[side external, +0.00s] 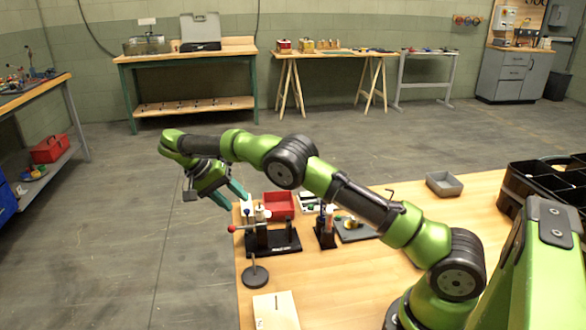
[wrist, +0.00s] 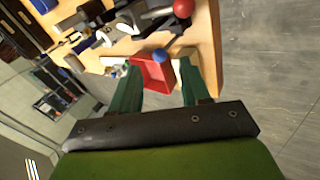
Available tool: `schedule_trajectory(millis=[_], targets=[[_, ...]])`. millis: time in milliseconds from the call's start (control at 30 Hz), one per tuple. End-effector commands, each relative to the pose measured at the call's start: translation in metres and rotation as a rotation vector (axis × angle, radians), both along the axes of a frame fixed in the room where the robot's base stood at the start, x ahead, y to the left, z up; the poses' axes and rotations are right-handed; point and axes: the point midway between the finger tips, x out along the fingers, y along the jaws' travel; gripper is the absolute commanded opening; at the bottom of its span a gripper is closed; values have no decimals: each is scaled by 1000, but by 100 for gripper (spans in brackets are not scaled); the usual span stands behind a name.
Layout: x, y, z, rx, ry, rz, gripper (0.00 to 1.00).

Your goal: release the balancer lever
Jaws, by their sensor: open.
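A lever with a red ball knob (side external: 232,228) sticks out to the left from a small device on a black base (side external: 285,246) near the table's left edge. I cannot tell for sure that this is the balancer lever. In the wrist view a red ball knob (wrist: 183,8) shows at the top, beyond the fingertips. My gripper (side external: 232,197) has teal fingers and is open and empty, above and behind the knob by the table's left edge. It also shows in the wrist view (wrist: 160,62), with its fingers apart and not touching the knob.
A red tray (side external: 279,204) stands behind the device. A second black stand (side external: 325,231) and a grey plate (side external: 355,230) are to its right. A dark round-based weight (side external: 255,276) and a light wooden block (side external: 275,311) lie in front.

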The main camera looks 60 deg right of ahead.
Motion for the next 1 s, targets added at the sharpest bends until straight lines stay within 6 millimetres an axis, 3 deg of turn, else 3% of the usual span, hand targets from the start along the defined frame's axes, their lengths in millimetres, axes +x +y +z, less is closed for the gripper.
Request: schedule_trajectory(millis=[200, 500, 900, 1000], targets=[[8, 8, 17, -4, 3, -1, 46], [11, 14, 24, 0, 0, 1, 46], [16, 9, 24, -12, -4, 40, 46], [13, -1, 6, 2, 48, 107, 46]])
